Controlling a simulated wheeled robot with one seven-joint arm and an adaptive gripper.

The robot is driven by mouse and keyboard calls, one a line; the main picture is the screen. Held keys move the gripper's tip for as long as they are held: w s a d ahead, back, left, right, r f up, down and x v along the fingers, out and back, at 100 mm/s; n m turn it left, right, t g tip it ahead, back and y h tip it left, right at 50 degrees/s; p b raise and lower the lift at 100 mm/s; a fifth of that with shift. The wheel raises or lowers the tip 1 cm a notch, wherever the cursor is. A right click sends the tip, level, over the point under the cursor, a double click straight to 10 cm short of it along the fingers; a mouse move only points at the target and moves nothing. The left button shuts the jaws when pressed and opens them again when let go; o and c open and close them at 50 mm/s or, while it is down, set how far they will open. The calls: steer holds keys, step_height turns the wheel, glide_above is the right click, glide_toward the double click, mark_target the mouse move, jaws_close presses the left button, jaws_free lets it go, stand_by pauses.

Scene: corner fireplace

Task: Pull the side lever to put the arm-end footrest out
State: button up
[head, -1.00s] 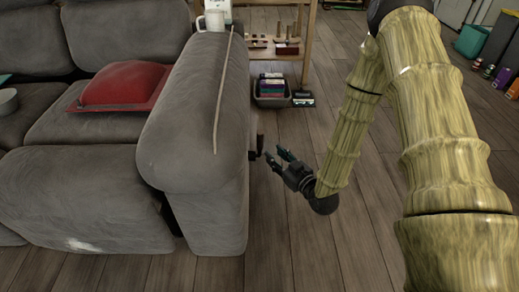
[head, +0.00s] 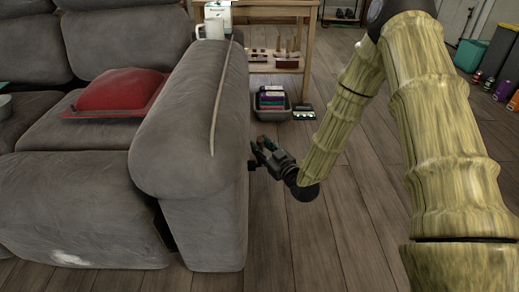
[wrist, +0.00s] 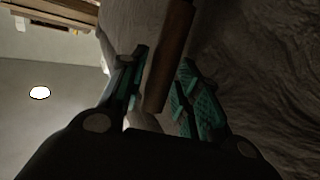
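The grey sofa (head: 200,120) stands at the left, and its near-end footrest panel (head: 75,210) is folded in against the front. The side lever (head: 251,165) is a small dark piece on the outer side of the sofa's arm, mostly hidden by my gripper (head: 262,152). In the wrist view a brown bar (wrist: 168,60), apparently the lever's handle, lies between the teal-padded fingers of my gripper (wrist: 162,98). The fingers are apart, with a gap visible on both sides of the bar.
The plank floor (head: 340,235) nearby is clear.

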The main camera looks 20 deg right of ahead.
steer(key=shift+w+a, duration=0.25)
steer(key=shift+w, duration=0.4)
jaws_close()
